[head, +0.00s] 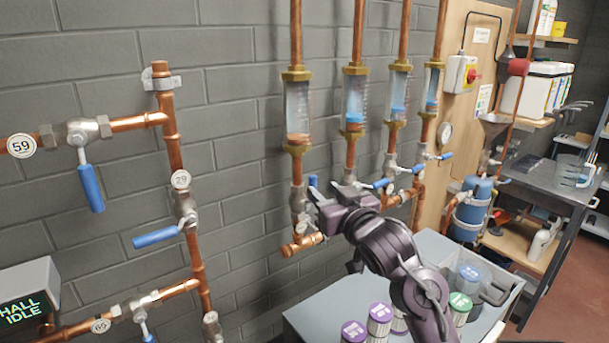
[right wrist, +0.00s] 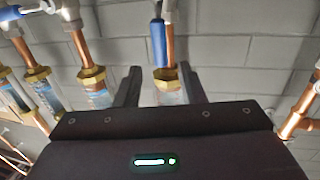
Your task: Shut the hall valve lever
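No label in view clearly names one valve as the hall valve. The valve (head: 299,203) under the leftmost flow glass has a blue lever (head: 313,184), which stands roughly upright along its pipe and is partly hidden by my right gripper (head: 318,207). In the right wrist view a blue lever (right wrist: 158,42) shows just ahead of my right gripper (right wrist: 160,72). The two fingers there are apart, one on each side of the lever's line, with nothing held. I cannot tell whether the lever's end is between the fingertips. My left gripper is not in view.
A display reading HALL IDLE (head: 30,300) is at lower left. Tagged pipes there carry blue levers (head: 90,188) and (head: 157,237) is another lever. Flow glasses (head: 354,97) line the wall. A grey bin (head: 310,318) with lidded jars (head: 380,315) sits below my right arm.

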